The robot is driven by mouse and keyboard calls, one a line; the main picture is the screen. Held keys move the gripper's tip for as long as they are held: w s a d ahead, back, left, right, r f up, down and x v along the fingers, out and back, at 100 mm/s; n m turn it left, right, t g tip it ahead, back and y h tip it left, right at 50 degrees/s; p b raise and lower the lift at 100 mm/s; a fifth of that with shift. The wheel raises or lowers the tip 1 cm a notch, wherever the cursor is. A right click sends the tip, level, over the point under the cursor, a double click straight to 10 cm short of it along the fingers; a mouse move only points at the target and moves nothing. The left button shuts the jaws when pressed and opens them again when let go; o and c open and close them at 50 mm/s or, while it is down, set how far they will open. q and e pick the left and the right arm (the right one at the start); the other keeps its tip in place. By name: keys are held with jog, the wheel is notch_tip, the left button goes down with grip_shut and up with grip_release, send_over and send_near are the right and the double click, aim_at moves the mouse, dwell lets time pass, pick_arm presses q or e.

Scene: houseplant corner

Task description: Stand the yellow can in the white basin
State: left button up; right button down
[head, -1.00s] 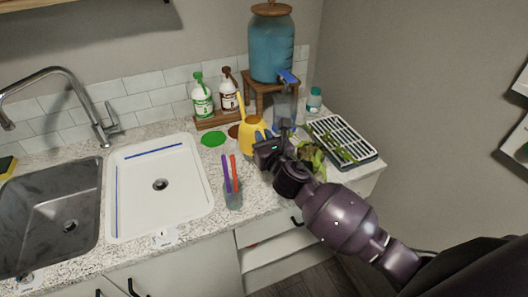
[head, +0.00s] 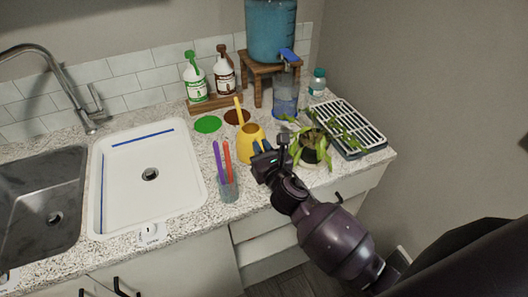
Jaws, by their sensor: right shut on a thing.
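The yellow can (head: 248,151) is a small watering can with a thin upright spout, in the middle of the head view. My right gripper (head: 262,149) is shut on its right side, and the fingers hide part of it. I cannot tell whether its bottom touches the counter. The white basin (head: 187,197) is the sink to the left of the can. It is empty, with a drain and blue lines along its back and left edges. My left gripper is not in view.
A glass with purple and red sticks (head: 228,186) stands between can and basin. Green (head: 208,124) and brown (head: 237,117) discs lie behind. A dark sink (head: 40,205) is left.

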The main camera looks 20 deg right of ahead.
jog(key=shift+f, duration=0.35)
jog(key=shift+a+r, duration=0.1)
jog(key=shift+r, duration=0.1)
jog(key=c, duration=1.6)
grip_release()
jog(key=shift+f, duration=0.25)
jog(key=o, duration=0.4)
jog(key=shift+o, duration=0.2)
jog(key=shift+r, duration=0.2)
jog(key=s, duration=1.2)
jog(key=s+d+f+m+g, duration=0.2)
jog(key=s+d+f+m, duration=0.1)
jog(key=m, duration=0.9)
jog(key=s+d+f+m+g, duration=0.2)
jog(key=s+f+m, duration=0.3)
jog(key=m, duration=0.6)
jog(key=s+d+f+m+g, duration=0.2)
jog(key=s+d+f+m, duration=0.2)
jog(key=f+m, duration=0.4)
jog(key=m, duration=0.4)
jog(key=shift+m+h+b, duration=0.3)
jog(key=shift+h, duration=0.1)
